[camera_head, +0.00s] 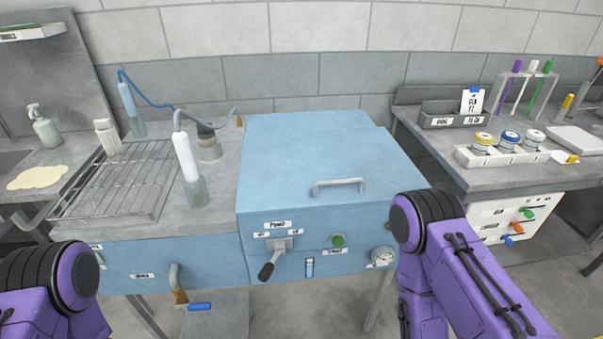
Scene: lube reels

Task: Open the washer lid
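The blue washer (255,262) stands in the middle of the view. Its flat blue lid (300,150) is down and closed. A grey bar handle (338,187) is fixed near the lid's front edge. The front panel has a lever with a black grip (267,271), a green button (338,240) and a round gauge (383,256). My purple left arm is at the lower left and my purple right arm is at the lower right, close to the washer's right front corner. Neither gripper shows, and nothing of mine is seen touching the handle.
A wire drying rack (118,185) and a white bottle with a hose (186,155) stand left of the lid. A right bench holds a jar tray (498,156), a grey bin (450,115) and a tube rack (525,90). A grey block wall (300,75) is behind the washer.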

